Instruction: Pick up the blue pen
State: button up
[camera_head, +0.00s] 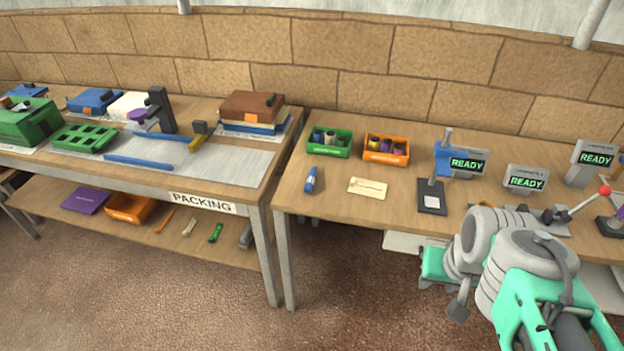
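A small, upright-looking blue object (311,180) with a pale band stands or lies near the left end of the right-hand table. It may be the blue pen, but it is too small to tell for certain. My arm comes in at the lower right, and my gripper (458,306) seems to be at its end, in front of that table and well to the right of the blue object. The fingers are not clear enough to show whether they are open or shut.
The right-hand table (290,197) also bears a green bin (330,152), an orange bin (407,158), a cream card (367,188), a blue device on a dark base (432,208) and several READY displays. A packing table (270,150) stands left, across a narrow gap.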

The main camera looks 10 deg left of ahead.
aim_at(311, 178)
jog(key=z, duration=0.25)
jog(key=i, duration=0.7)
jog(key=u, duration=3.55)
